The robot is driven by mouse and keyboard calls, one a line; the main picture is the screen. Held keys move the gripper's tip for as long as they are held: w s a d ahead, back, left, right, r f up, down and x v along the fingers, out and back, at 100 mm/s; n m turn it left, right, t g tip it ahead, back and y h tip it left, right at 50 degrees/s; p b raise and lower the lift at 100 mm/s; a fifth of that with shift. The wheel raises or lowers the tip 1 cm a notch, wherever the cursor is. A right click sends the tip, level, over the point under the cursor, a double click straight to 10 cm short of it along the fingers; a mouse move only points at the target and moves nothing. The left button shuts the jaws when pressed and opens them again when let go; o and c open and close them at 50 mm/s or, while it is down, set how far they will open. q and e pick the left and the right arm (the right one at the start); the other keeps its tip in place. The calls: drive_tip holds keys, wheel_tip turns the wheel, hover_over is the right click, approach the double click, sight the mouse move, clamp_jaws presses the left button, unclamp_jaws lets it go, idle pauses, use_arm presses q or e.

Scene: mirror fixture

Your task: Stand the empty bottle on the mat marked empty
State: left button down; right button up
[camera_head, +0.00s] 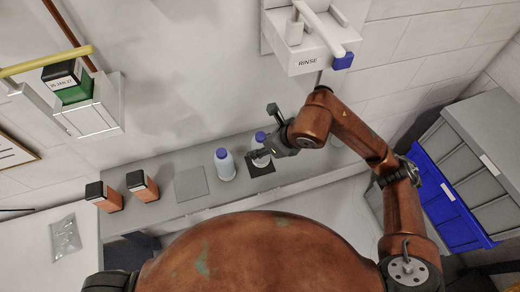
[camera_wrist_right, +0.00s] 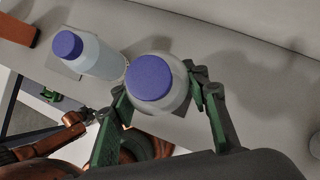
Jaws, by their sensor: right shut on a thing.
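My right gripper (camera_head: 264,152) is shut on a blue-capped bottle (camera_head: 259,161), which is upright at the dark mat (camera_head: 264,170) on the shelf. I cannot tell whether its base touches the mat. In the right wrist view this bottle (camera_wrist_right: 176,98) looks greyish and sits between the green-padded fingers (camera_wrist_right: 160,100). A second blue-capped bottle (camera_head: 226,168), paler blue in the right wrist view (camera_wrist_right: 97,57), stands upright just left of it. A bare grey mat (camera_head: 190,184) lies further left. No mat wording is readable.
Two orange-and-black boxes (camera_head: 142,187) (camera_head: 104,197) stand at the left of the shelf (camera_head: 160,210). A white dispenser marked RINSE (camera_head: 307,62) hangs on the wall above. A blue bin (camera_head: 450,200) and grey bins stand at the right. A clear bag (camera_head: 65,237) lies on the white surface at the left.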

drive_tip(key=f, duration=0.2)
drive_tip(key=f+p, duration=0.1)
drive_tip(key=shift+w+a+f, duration=0.1)
drive_tip(key=shift+w+f, duration=0.15)
drive_tip(key=shift+f, duration=0.15)
drive_tip(key=shift+f, duration=0.2)
drive_tip(key=o, duration=1.2)
drive_tip(key=shift+c, duration=0.2)
drive_tip(key=shift+r, duration=0.5)
drive_tip(key=b+v, duration=0.1)
drive_tip(key=v, duration=1)
drive_tip(key=shift+s+b, duration=0.2)
drive_tip(key=shift+b, duration=0.15)
